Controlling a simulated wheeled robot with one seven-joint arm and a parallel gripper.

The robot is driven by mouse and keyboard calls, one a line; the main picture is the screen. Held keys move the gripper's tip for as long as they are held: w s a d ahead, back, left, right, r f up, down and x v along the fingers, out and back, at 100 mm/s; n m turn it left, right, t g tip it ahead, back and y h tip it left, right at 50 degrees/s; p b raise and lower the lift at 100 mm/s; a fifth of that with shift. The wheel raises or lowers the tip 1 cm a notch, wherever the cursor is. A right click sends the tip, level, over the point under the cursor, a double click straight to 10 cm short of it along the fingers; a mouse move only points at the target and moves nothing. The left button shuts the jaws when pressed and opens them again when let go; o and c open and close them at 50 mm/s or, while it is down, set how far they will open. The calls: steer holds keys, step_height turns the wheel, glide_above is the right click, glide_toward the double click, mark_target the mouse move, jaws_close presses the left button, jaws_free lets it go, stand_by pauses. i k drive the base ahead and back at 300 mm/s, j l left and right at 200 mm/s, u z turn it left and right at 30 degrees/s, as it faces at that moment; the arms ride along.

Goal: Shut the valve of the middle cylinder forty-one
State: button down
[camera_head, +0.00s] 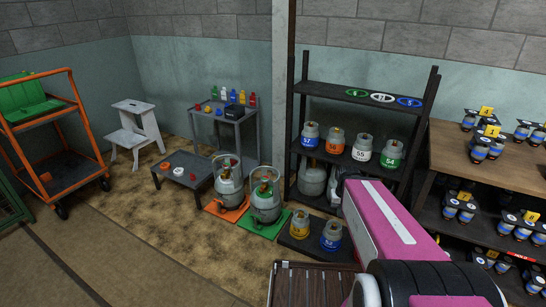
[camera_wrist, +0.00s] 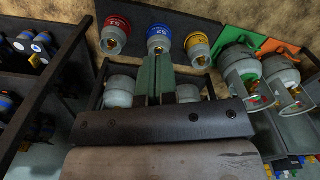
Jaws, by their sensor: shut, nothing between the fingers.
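My gripper's green-grey fingers (camera_wrist: 155,78) are together and empty in the wrist view. They lie between two pale grey cylinders, one on the left (camera_wrist: 120,91) and one on the right (camera_wrist: 188,92). What stands between these two is hidden behind the fingers and gripper body. In the head view one grey cylinder (camera_head: 311,179) shows low in the black rack (camera_head: 300,130); my pink arm hides the space right of it. No number forty-one is readable, and no valve of a middle cylinder shows. I cannot tell whether the fingers touch anything.
Small yellow (camera_head: 299,224) and blue (camera_head: 331,236) cylinders stand before the rack; a red one (camera_wrist: 115,35) shows in the wrist view. Large cylinders stand on orange (camera_head: 227,211) and green mats (camera_head: 264,226). Floor at left is open.

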mark_target(264, 179)
steer(key=i+j, duration=0.15)
steer(key=j, duration=0.2)
steer(key=i+j, duration=0.2)
steer(key=j, duration=0.15)
steer(key=i+j, duration=0.15)
steer(key=j, duration=0.15)
